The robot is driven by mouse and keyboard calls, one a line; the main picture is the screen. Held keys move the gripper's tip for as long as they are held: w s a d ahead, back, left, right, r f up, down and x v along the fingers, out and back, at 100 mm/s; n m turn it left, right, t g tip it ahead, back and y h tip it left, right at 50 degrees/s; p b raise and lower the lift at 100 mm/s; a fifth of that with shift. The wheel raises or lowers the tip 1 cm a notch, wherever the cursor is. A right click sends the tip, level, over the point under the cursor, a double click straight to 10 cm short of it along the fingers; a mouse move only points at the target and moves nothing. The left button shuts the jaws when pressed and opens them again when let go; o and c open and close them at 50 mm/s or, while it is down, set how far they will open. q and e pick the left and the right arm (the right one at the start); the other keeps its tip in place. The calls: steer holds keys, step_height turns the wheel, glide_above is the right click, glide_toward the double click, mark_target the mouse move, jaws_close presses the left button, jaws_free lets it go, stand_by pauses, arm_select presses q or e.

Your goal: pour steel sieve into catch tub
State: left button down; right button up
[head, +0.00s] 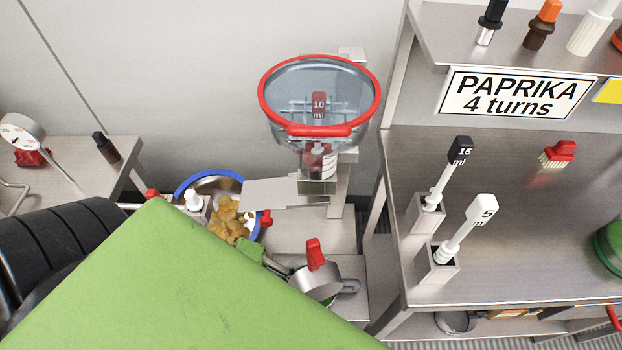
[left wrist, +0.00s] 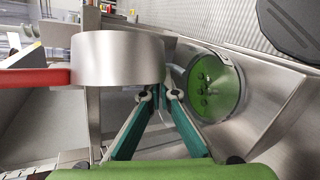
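A steel sieve (head: 318,284), a short round vessel with a red grip, is low in the middle of the head view. Its curved wall (left wrist: 118,57) fills the upper left of the left wrist view, with a red bar to its left. My left gripper (head: 268,258) reaches it from the left; its teal fingers (left wrist: 164,92) come together at the vessel's right edge and appear closed on it. The sieve's contents are hidden. I cannot pick out the catch tub with certainty. A blue-rimmed steel bowl (head: 183,188) holds brown pieces behind the gripper. My right gripper is not in view.
A clear hopper (head: 320,92) with a red rim stands above the steel stand. A steel bench (head: 500,210) with upright scoops is on the right. A round green object (left wrist: 208,88) lies beside the fingers. My green arm part hides the lower left.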

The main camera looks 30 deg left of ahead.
mark_target(306, 288)
arm_select(q)
steer(key=r+m+y+p, duration=0.1)
steer(key=p, duration=0.1)
steer(key=s+d+r+m+t+y+p, duration=0.1)
steer(key=p, duration=0.2)
steer(key=shift+d+r, duration=0.1)
steer(key=shift+d, duration=0.15)
steer(key=shift+s+d+m+t+y+p, duration=0.1)
steer(key=shift+d+m+t+y+p, duration=0.1)
steer(key=shift+m+t+y+p, duration=0.35)
steer(key=shift+r+m+y+p, duration=0.5)
steer(key=shift+r+p, duration=0.3)
steer(key=shift+p, duration=0.25)
steer(key=shift+s+d+f+t+y, duration=0.15)
steer(key=shift+f+t+y, duration=0.1)
steer(key=shift+t+y, duration=0.15)
steer(key=shift+m+y, duration=0.25)
steer(key=shift+m, duration=0.2)
steer(key=shift+s+d+f+m+t+y, duration=0.2)
steer(key=shift+d+m+t+y, duration=0.15)
steer(key=shift+t, duration=0.2)
steer(key=shift+s+d+m+t+y, duration=0.35)
steer(key=shift+s+d+y, duration=0.1)
steer(key=shift+d, duration=0.1)
steer(key=s+d+f+m+t+y+b, duration=0.2)
steer(key=s+d+f+m+t+b, duration=0.1)
steer(key=d+f, duration=0.1)
steer(key=shift+s+d, duration=0.25)
steer(key=shift+s, duration=0.05)
steer(key=shift+y, duration=0.3)
